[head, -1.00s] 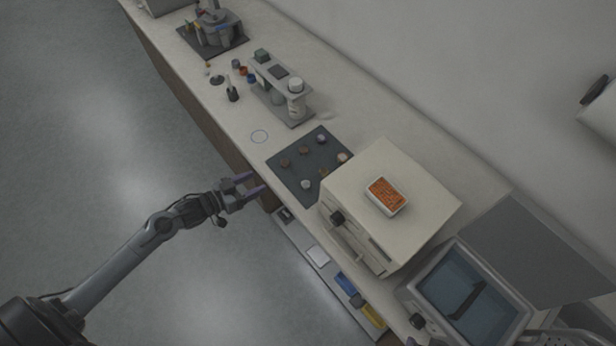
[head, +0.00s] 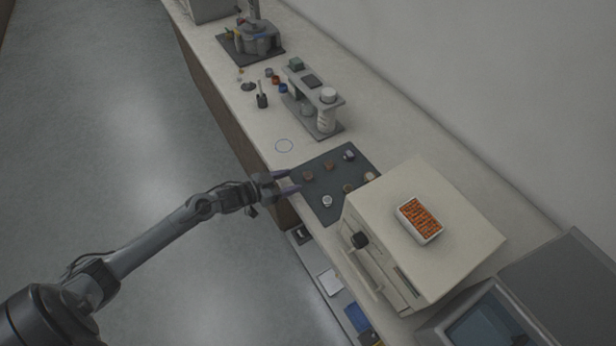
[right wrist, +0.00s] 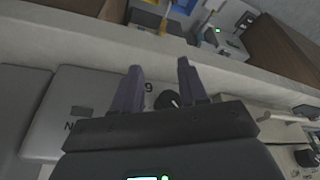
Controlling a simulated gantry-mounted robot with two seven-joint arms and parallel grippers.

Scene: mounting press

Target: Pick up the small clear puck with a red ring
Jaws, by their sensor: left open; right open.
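Several small pucks lie on a dark mat (head: 319,209) on the bench in the head view. A pale, clear-looking puck (head: 327,200) is near the mat's front edge; no red ring can be made out at this size. A brownish puck (head: 308,176) lies behind it. My left gripper (head: 291,181) is open and empty at the mat's front left edge, its purple fingers pointing toward the pucks. My right gripper (right wrist: 160,86) is open in the right wrist view, with no puck between its fingers.
A cream press box (head: 440,255) with an orange-filled tray (head: 420,219) stands right of the mat, close to the pucks. A raised stand (head: 312,90) is behind left.

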